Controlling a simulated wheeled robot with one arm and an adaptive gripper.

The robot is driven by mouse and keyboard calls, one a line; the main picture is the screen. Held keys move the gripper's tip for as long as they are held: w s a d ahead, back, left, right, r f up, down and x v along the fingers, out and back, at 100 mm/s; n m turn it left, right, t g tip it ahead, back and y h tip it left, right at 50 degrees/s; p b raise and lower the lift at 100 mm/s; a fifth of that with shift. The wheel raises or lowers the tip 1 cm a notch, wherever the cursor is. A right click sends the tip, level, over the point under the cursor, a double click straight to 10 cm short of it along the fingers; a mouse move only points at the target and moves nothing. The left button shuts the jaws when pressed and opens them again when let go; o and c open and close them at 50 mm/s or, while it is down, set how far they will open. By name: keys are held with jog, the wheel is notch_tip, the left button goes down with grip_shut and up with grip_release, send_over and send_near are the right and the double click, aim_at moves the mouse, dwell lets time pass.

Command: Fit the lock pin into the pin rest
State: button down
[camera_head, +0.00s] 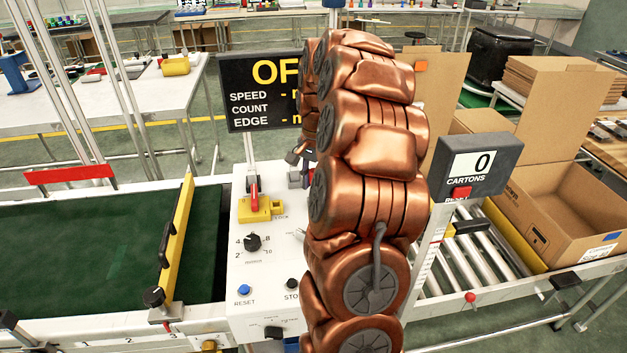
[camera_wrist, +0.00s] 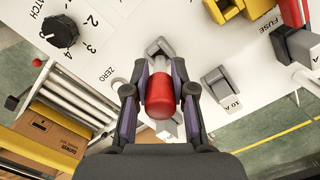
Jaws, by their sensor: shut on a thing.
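In the wrist view my gripper (camera_wrist: 160,97) is shut on a red rounded piece, which I take for the lock pin (camera_wrist: 160,101). It is held between the two fingertips over the white panel. A grey bracket-like part (camera_wrist: 159,46) shows just beyond the fingertips; I cannot tell whether it is the pin rest or touches the pin. A grey block (camera_wrist: 217,84) marked 10 A stands right of the fingers. In the head view my copper arm hides the gripper and the held pin.
A yellow block (camera_head: 257,210) stands on the white panel (camera_head: 262,270), below a red-handled lever (camera_head: 253,190). A black dial (camera_head: 253,242) is nearby. A green belt (camera_head: 90,250) lies left; rollers (camera_head: 470,262) and a carton (camera_head: 565,215) lie right. A display (camera_head: 478,165) stands right of my arm.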

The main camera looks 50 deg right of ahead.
jog(key=shift+f+b, duration=0.65)
jog(key=shift+f, duration=0.85)
jog(key=c, duration=0.9)
grip_release()
jog(key=r, duration=0.7)
jog(key=d+r, duration=0.1)
jog(key=r, duration=0.3)
jog(key=shift+w, duration=0.1)
jog(key=shift+r, duration=0.45)
